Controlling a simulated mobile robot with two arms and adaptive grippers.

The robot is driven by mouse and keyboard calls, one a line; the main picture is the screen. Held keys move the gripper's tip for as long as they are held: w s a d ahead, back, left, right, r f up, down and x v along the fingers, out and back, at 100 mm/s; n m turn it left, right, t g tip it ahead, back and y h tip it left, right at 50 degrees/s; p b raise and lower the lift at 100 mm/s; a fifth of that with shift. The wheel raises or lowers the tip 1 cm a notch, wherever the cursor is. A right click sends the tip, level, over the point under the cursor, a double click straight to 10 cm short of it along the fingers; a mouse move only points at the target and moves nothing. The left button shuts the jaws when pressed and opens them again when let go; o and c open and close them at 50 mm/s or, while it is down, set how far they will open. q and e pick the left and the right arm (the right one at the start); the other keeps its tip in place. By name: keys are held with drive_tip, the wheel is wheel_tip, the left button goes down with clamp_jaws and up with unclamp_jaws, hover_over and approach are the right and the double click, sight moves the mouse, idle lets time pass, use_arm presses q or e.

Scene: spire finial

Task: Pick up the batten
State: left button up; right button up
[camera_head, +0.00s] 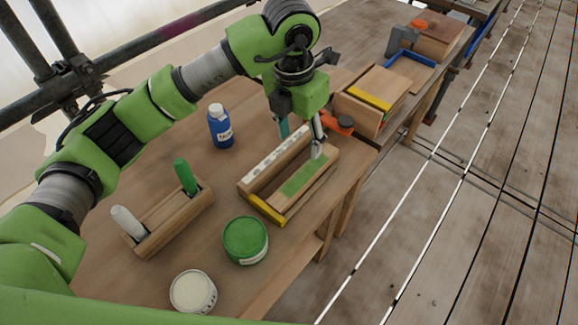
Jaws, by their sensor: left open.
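A long wooden box (247,188) with a yellow front end stands on the near wooden bench. A wooden strip with a green top (302,176) lies along its right side, and a pale strip with dark spots (277,153) runs along its left side. Either long strip could be the batten; I cannot tell which. My left gripper (301,146) points down over the far part of the box, open, with its fingers apart. One finger is close to the far end of the green-topped strip; whether it touches is unclear. My right gripper is not in view.
A blue bottle (221,128) stands behind the box to the left. A wooden rack (172,218) holds green and white handles. A green tin (245,241) and a white tub (193,292) stand in front. An orange-and-black tool (338,124) lies beyond the gripper.

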use_arm(q)
drive_tip(key=p, duration=0.1)
approach(305, 174)
drive_tip(key=shift+s+d, duration=0.2)
drive_tip(key=shift+s, duration=0.1)
drive_tip(key=f, duration=0.3)
drive_tip(key=shift+w+a+f, duration=0.15)
drive_tip(key=shift+w+f, duration=0.1)
drive_tip(key=shift+w, duration=0.1)
drive_tip(key=shift+f+p, duration=0.5)
drive_tip(key=shift+p, duration=0.1)
drive_tip(key=f, duration=0.1)
drive_tip(key=f+p, duration=0.1)
drive_tip(key=f, duration=0.1)
drive_tip(key=shift+w+d+f, duration=0.25)
drive_tip(key=shift+w+f, duration=0.15)
drive_tip(key=shift+f, duration=0.25)
drive_tip(key=c, duration=1.3)
